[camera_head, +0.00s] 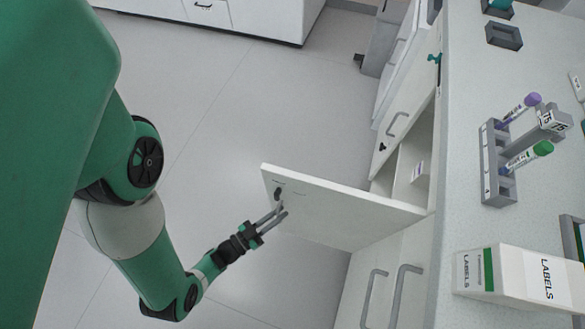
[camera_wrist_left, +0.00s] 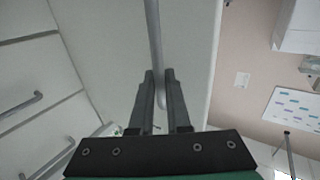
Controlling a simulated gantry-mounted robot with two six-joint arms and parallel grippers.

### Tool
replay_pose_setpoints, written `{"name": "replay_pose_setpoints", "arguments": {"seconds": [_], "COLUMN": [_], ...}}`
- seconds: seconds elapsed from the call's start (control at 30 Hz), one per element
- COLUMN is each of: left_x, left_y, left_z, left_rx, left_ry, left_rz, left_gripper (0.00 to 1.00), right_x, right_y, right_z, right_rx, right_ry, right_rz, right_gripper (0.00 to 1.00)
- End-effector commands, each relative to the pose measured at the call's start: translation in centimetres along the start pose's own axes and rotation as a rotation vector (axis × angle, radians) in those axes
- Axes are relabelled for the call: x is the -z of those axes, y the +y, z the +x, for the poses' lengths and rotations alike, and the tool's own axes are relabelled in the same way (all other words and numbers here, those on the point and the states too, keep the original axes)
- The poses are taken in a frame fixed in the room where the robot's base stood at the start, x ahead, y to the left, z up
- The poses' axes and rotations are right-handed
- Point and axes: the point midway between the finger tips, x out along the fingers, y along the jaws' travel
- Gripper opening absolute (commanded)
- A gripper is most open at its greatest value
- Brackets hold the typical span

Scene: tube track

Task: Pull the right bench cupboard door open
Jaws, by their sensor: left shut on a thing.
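The white cupboard door (camera_head: 335,212) of the bench stands swung out from the bench front, with its far edge pointing left into the aisle. Behind it the cupboard interior (camera_head: 405,165) is exposed. My left gripper (camera_head: 281,211) is at the door's outer face near its free edge. In the left wrist view, my left gripper's fingers (camera_wrist_left: 160,100) are shut on the grey bar handle (camera_wrist_left: 154,40), which runs between them. In the head view the handle is mostly hidden by the fingers. My right gripper is in neither view.
The bench top (camera_head: 470,230) carries a tube rack (camera_head: 497,165) and a labels box (camera_head: 505,275). Closed cupboard fronts with handles (camera_head: 402,295) lie below the door in the picture. The floor (camera_head: 220,100) left of the door is clear.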

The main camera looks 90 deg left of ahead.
Motion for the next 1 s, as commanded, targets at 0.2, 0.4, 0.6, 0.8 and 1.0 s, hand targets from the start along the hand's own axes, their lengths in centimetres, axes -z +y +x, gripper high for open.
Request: {"name": "replay_pose_setpoints", "arguments": {"seconds": [0.2, 0.4, 0.6, 0.8, 1.0], "left_x": [0.0, 0.0, 0.0, -0.1, -0.2], "left_y": [0.0, 0.0, 0.2, 0.2, 0.1], "left_z": [0.0, 0.0, -0.7, -3.2, -8.2], "left_rx": [0.0, 0.0, -0.004, -0.011, -0.007], "left_ry": [0.001, 0.001, 0.003, -0.004, -0.004], "left_rz": [0.0, 0.0, -0.003, -0.004, -0.003], "left_gripper": [0.44, 0.44, 0.44, 0.44, 0.44], "right_x": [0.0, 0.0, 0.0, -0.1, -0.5], "right_y": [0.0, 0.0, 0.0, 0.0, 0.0], "right_z": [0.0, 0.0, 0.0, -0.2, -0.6], "right_rx": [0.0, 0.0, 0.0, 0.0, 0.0], "right_ry": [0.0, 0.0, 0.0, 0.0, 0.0], "right_rz": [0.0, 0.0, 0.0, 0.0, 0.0], "right_gripper": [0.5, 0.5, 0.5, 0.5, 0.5]}}
